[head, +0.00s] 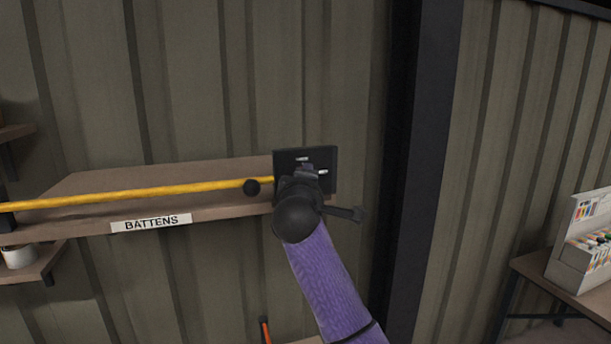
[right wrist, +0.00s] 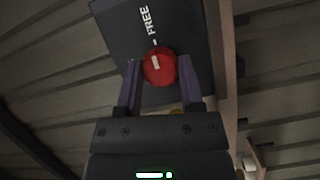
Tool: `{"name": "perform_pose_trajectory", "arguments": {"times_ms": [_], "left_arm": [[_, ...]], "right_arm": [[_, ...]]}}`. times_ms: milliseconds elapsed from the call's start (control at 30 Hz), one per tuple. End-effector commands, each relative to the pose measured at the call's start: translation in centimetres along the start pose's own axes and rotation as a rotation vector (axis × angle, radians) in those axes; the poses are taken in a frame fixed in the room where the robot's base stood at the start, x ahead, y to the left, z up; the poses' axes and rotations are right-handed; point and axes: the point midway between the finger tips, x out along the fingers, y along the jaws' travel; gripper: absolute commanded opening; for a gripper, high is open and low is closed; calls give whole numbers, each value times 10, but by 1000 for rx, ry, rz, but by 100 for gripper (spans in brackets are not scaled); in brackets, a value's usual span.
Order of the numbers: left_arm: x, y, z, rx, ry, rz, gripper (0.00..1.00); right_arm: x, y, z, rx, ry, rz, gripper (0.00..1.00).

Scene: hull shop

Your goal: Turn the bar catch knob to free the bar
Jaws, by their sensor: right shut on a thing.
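The bar catch is a black plate (head: 326,158) at the right end of the shelf; in the right wrist view the plate (right wrist: 118,30) carries the white word FREE. The round red knob (right wrist: 160,67) has a white mark that lies roughly in line with the white tick by FREE. My right gripper (head: 308,172) is at the plate and hides the knob in the head view. Its fingers (right wrist: 161,70) are shut on the knob, one on each side. The yellow bar (head: 150,192) runs across the shelf front to the catch; its end there is partly hidden. My left gripper is out of view.
The wooden shelf (head: 90,187) has a BATTENS label (head: 151,223). A dark post (head: 420,150) stands to the right. A table (head: 560,283) with a box (head: 580,262) is at far right.

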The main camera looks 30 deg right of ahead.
Motion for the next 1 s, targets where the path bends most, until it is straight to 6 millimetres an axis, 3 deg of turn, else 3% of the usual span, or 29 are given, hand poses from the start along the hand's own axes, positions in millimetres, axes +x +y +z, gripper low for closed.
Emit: {"name": "perform_pose_trajectory", "arguments": {"times_ms": [567,600,700,767,1000], "left_arm": [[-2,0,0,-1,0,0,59],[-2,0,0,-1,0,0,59],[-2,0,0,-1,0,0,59],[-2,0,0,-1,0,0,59],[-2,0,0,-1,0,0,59]], "right_arm": [[0,-1,0,30,-1,-14,0],[0,-1,0,30,-1,-14,50],[0,-1,0,29,-1,-13,71],[0,0,0,29,-1,-13,83],[0,0,0,28,-1,-12,83]]}}
